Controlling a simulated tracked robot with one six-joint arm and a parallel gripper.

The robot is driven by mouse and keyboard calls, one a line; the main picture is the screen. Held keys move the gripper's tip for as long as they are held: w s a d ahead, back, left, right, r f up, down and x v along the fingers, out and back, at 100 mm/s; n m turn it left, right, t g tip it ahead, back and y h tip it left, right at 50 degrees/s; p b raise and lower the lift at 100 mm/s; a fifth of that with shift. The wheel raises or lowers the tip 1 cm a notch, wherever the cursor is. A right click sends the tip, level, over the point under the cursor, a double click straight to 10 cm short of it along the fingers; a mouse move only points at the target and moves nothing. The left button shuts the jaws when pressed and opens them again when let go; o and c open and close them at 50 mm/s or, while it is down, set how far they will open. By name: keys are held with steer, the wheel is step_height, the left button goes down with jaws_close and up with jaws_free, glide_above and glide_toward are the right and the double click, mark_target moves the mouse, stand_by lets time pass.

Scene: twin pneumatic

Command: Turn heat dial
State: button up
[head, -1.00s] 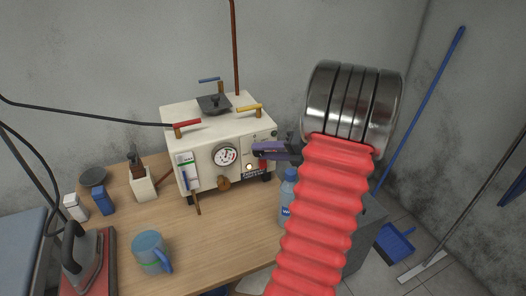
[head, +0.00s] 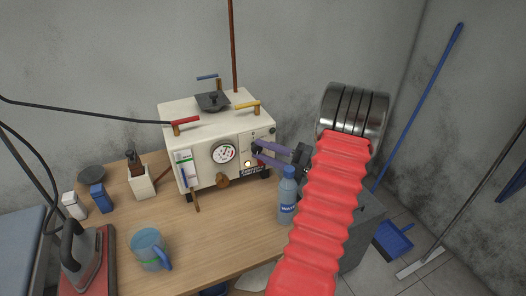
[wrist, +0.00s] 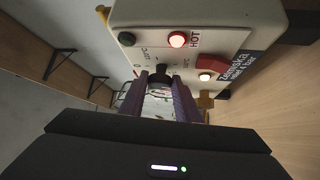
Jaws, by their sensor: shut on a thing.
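The white machine (head: 198,112) stands on the wooden table with a dark heat dial (head: 257,146) on the right part of its front panel. My gripper (head: 262,153) reaches in from the right with purple fingers at the dial. In the wrist view, the fingers (wrist: 161,88) close around the black dial (wrist: 160,73), one on each side. The dial's pointer and scale are mostly hidden by the fingers. A lit red lamp (wrist: 178,40) marked HOT and a red switch (wrist: 212,63) are beside it.
A round gauge (head: 224,153) is left of the dial. A water bottle (head: 287,196) stands close below my gripper. A blue mug (head: 149,247), an iron (head: 78,255) and small boxes are at the left. The table front centre is clear.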

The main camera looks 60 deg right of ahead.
steer(key=shift+f, duration=0.2)
steer(key=o, duration=1)
steer(key=shift+r, duration=0.1)
steer(key=v, duration=1.4)
steer(key=shift+a, duration=0.1)
steer(key=shift+w, duration=0.1)
